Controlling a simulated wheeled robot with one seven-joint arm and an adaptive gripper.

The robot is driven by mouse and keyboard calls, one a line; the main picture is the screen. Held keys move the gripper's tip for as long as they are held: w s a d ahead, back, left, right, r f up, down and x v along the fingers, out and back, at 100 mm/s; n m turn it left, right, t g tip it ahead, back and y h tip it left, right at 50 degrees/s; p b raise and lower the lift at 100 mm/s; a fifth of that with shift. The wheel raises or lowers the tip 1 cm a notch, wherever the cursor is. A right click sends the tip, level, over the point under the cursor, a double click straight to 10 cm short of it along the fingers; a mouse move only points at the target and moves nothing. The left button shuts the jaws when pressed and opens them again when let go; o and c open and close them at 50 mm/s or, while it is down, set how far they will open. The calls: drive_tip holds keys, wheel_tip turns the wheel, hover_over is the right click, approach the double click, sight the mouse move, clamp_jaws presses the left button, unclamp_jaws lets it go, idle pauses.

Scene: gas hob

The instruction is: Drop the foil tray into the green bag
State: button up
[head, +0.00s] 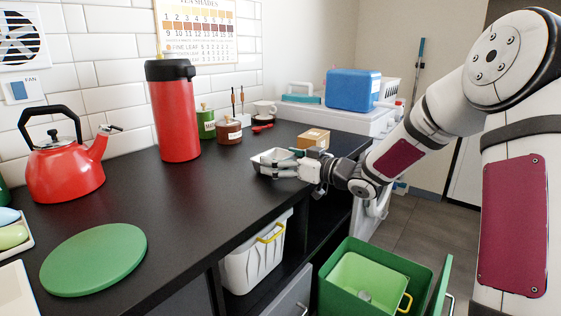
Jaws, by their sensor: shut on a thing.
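The foil tray (265,157) is a small silvery, open-topped tray at the worktop's right part. My gripper (278,169) reaches in from the right and is shut on the tray's near right side. I cannot tell whether the tray rests on the worktop or is slightly above it. A light green liner, which looks like the green bag (362,278), sits inside a dark green bin (333,285) at the lower right, below worktop height. A small pale item lies in it, and a yellow handle shows at its right. My gripper is above and left of the bin.
A cardboard box (313,138) stands just behind my gripper. A brown jar (228,131), a red flask (173,110) and a red kettle (64,165) stand farther left. A white bin (250,266) sits under the worktop (190,205). An open drawer front (290,295) is beside the green bin.

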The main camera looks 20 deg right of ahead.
drive_tip(key=shift+f, duration=0.15)
drive_tip(key=o, duration=0.6)
drive_tip(key=shift+b, duration=0.45)
drive_tip(key=p+v, duration=0.5)
drive_tip(key=v, duration=0.8)
drive_tip(key=shift+s+f, duration=0.2)
drive_tip(key=shift+s, duration=0.15)
